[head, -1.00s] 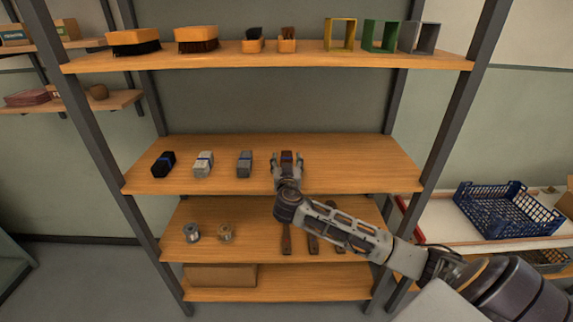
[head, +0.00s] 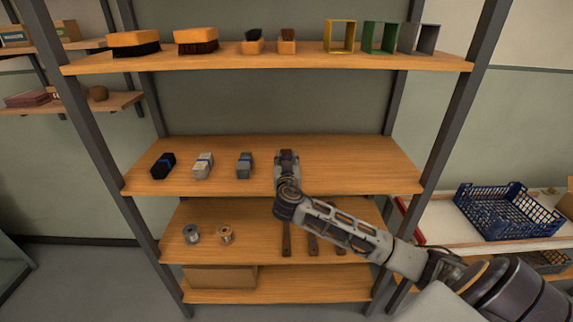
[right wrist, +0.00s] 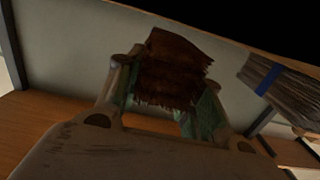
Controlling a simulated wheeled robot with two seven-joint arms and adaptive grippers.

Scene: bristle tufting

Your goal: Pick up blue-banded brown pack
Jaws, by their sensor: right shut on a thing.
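The brown pack (head: 288,154) is at the right end of the row of packs on the middle shelf. Only a small part of it shows above my right gripper (head: 287,161) in the head view. In the right wrist view the brown bristle pack (right wrist: 172,72) stands between the two fingers, which press on its sides. Its blue band is hidden now. I cannot tell whether it touches the shelf. My left gripper is not in view.
A grey pack (head: 245,165), a pale pack (head: 203,166) and a black pack (head: 163,166) stand to the left on the middle shelf (head: 350,170). The shelf's right part is clear. Brushes and coloured frames (head: 380,36) stand on the shelf above.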

